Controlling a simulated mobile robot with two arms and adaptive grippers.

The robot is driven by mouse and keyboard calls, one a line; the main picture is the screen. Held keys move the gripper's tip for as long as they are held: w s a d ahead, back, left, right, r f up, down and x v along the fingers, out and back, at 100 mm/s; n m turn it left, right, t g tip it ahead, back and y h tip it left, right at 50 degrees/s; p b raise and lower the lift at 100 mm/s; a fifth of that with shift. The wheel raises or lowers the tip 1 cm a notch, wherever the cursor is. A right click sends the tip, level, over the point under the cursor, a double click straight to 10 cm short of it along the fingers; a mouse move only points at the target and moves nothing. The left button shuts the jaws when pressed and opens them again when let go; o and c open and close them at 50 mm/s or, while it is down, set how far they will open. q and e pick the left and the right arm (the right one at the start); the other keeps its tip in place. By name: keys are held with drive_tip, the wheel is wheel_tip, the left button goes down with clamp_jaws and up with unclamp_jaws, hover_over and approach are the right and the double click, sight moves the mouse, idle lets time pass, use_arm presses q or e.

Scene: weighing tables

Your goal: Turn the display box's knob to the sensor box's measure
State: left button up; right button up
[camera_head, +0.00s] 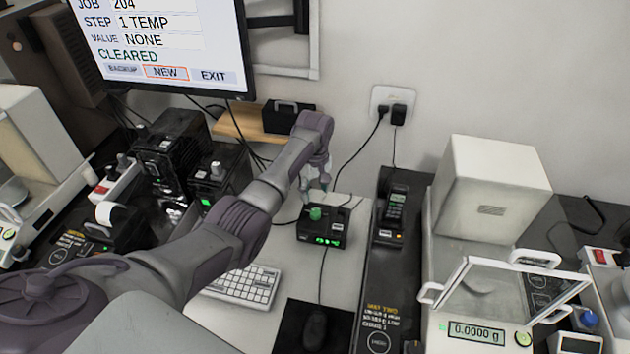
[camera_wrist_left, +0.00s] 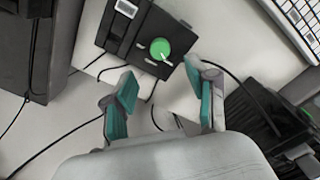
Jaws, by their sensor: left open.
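A small black box with a green knob (camera_head: 316,213) and a small green readout stands on the white desk in the middle of the head view; its digits are too small to read surely. The box (camera_head: 340,232) also shows at the top of the left wrist view, with the round green knob (camera_wrist_left: 160,48) and its white mark. My left gripper (camera_head: 318,184) is open and empty, just behind and above the knob. In the left wrist view its teal fingertips (camera_wrist_left: 160,80) are apart, and the knob appears beyond the gap between them. I cannot tell which box is the sensor box. My right gripper is out of view.
A monitor (camera_head: 160,40) reads step 1 TEMP, value NONE, CLEARED. Black devices (camera_head: 170,150) with cables stand at left. A keyboard (camera_head: 240,285) and mouse (camera_head: 315,325) lie in front. A balance (camera_head: 475,330) reads 0.0000 g at right. A handset (camera_head: 395,207) stands right of the box.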

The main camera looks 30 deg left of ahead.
use_arm(q)
wheel_tip(320, 180, up, 4)
drive_tip(key=shift+f, duration=0.15)
idle(0.6)
